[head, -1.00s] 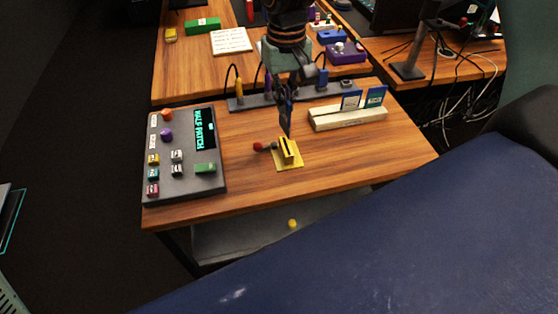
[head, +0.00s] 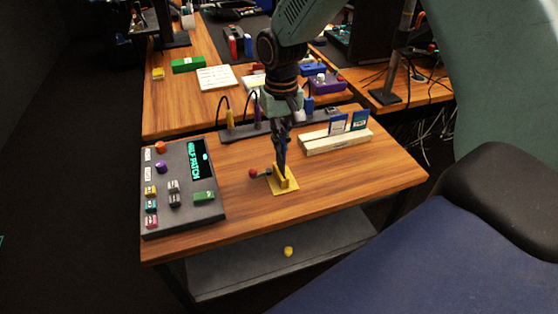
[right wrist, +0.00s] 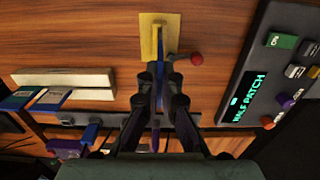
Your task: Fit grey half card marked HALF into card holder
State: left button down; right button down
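The yellow card holder (head: 284,187) stands on the wooden desk, with a slotted upright on a flat plate and a red-knobbed lever (head: 253,173) at its side. It also shows in the right wrist view (right wrist: 150,40). My right gripper (head: 282,142) is directly above the holder, pointing down. Its fingers (right wrist: 160,82) close on a thin bluish card (right wrist: 159,94), seen edge-on. The card's lower end reaches the holder's slot; how deep it sits I cannot tell. Its face and any HALF marking are hidden. My left gripper is not in view.
A cream rack (head: 335,141) with two blue cards (head: 348,121) stands behind right of the holder. A dark control panel (head: 178,190) reading HALF PATCH is at left. A cable strip (head: 240,133) runs behind. The desk front is clear.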

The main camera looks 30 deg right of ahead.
aim_at(282, 154)
jog(key=f, duration=0.2)
jog(key=f+b, duration=0.1)
jog(key=f, duration=0.1)
jog(key=shift+s+f, duration=0.1)
jog(key=shift+s, duration=0.3)
jog(key=shift+w+f, duration=0.2)
jog(key=shift+w, duration=0.2)
jog(key=c, duration=2)
grip_release()
jog(key=shift+d, duration=0.1)
jog(key=o, duration=0.5)
jog(key=shift+s+r, duration=0.3)
jog(key=shift+c, duration=0.2)
jog(key=shift+w+f, duration=0.2)
jog(key=shift+w, duration=0.1)
notch_tip(282, 154, up, 12)
jog(key=p, duration=0.3)
jog(key=shift+s+r, duration=0.15)
